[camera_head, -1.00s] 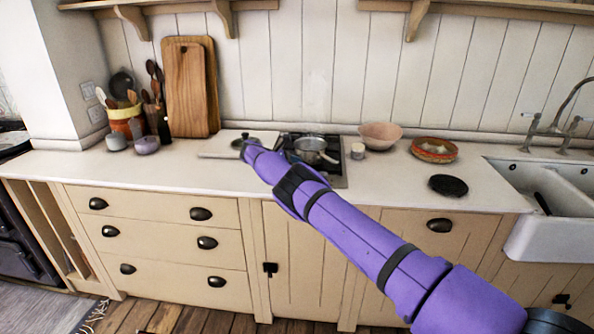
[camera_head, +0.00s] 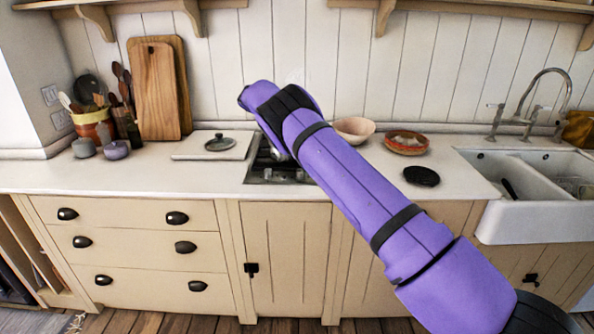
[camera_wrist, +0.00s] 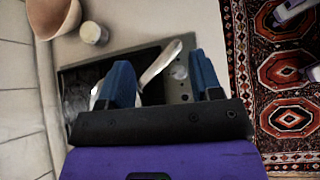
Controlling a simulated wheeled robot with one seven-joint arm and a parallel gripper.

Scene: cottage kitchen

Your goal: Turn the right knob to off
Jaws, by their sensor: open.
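The hob (camera_head: 255,172) is set in the white counter, and my purple arm hides much of it in the head view. In the wrist view the dark hob (camera_wrist: 75,92) lies under my gripper (camera_wrist: 163,82). My two blue fingers are apart, with nothing held between them. The pan's pale metal handle (camera_wrist: 160,62) runs between the fingers, below them. A small round pale knob (camera_wrist: 180,72) shows on the hob's front strip, between the fingers and nearer the right one. I cannot read its setting. The pan's body is mostly hidden behind the left finger.
A small white jar (camera_wrist: 93,32) and a pink bowl (camera_head: 354,129) stand beyond the hob. A lid (camera_head: 219,143) lies on a white board left of it. A patterned bowl (camera_head: 407,142) and black disc (camera_head: 421,176) are to the right, before the sink (camera_head: 540,190).

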